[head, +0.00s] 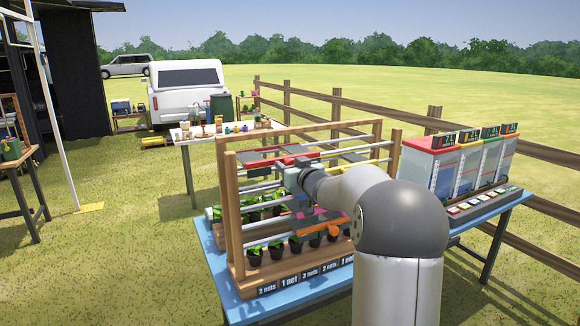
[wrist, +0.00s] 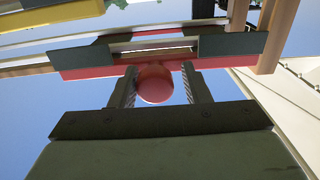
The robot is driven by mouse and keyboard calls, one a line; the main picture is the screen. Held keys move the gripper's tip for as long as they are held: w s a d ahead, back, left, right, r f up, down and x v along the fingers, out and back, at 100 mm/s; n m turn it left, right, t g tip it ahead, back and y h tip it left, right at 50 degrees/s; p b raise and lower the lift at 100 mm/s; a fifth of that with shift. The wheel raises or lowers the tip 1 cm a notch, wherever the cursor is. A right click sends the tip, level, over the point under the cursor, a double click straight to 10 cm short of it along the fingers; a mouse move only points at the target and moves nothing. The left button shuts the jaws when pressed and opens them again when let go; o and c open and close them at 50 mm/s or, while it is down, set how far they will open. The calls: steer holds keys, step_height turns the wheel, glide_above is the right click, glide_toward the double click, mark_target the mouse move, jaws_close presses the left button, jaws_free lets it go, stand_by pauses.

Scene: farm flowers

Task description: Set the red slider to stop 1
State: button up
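The red slider (wrist: 155,62) is a red bar with dark plates on the rails, and a round red knob (wrist: 154,85) sticks out from it. In the wrist view the two fingers of my gripper (wrist: 160,87) stand on either side of the knob. The left finger is very close to it, and a narrow gap shows on the right, so the gripper looks open around it. In the head view red parts (head: 297,159) show on the upper rails of the wooden rack (head: 230,205), with my wrist just in front. My fingertips are hard to make out there. I cannot read stop numbers.
Potted plants (head: 255,256) stand in the rack below the rails. Other coloured sliders, including an orange and pink one (head: 320,222), sit on lower rails. Labels (head: 290,281) with net counts run along the rack front. A machine with coloured buttons (head: 470,165) stands right on the blue table.

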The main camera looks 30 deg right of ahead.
steer(key=shift+o, duration=0.5)
steer(key=shift+a, duration=0.15)
steer(key=shift+s, duration=0.3)
steer(key=s+b, duration=0.2)
steer(key=s, duration=1.5)
steer(key=shift+w, duration=0.1)
